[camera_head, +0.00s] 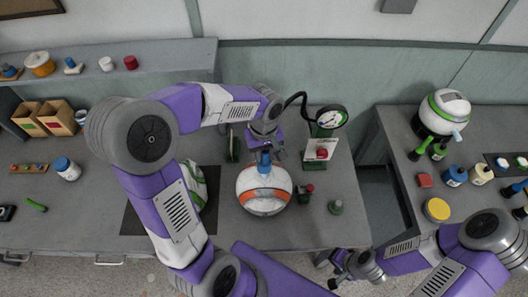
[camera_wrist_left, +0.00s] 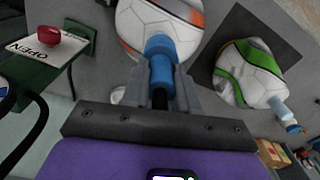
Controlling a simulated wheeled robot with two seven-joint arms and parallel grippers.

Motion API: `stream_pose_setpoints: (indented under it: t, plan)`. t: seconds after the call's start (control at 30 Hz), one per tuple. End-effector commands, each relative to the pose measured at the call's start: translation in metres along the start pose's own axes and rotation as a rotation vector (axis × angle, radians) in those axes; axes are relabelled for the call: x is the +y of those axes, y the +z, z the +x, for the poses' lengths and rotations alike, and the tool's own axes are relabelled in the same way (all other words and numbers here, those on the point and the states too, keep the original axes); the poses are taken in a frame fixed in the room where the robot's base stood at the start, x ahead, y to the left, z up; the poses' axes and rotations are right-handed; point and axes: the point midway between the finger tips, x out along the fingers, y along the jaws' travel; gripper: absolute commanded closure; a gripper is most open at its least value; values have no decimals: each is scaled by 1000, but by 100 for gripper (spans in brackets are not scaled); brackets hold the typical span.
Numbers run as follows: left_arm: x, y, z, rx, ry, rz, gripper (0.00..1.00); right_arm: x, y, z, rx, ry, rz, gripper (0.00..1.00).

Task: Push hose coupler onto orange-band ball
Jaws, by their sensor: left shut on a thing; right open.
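The orange-band ball (camera_head: 264,192) is white and sits on the middle of the bench; it also shows at the top of the left wrist view (camera_wrist_left: 150,22). My left gripper (camera_head: 265,150) is shut on the blue hose coupler (camera_wrist_left: 162,72), whose black end shows between the fingers. The coupler lines up with the stem and appears to meet it; whether it is fully seated I cannot tell. My right gripper (camera_head: 338,270) is open and empty, low at the bench's front edge.
A green-band ball (camera_head: 192,182) lies on a dark mat (camera_head: 135,222) to the left. A gauge (camera_head: 331,117) and a red button on an OPEN stand (camera_wrist_left: 50,36) are close to the orange-band ball. Another white ball (camera_head: 446,106) stands on the right bench. A gap separates the benches.

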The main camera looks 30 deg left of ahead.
Motion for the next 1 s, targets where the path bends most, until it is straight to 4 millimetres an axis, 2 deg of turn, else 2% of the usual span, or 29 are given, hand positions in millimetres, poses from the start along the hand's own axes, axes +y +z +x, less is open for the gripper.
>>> stream_pose_setpoints:
  t: [1.0]
  plan:
    - [0, 0, 27, 0, 0, 1, 100, 8, -1, 22, 0, 0, 0, 29]
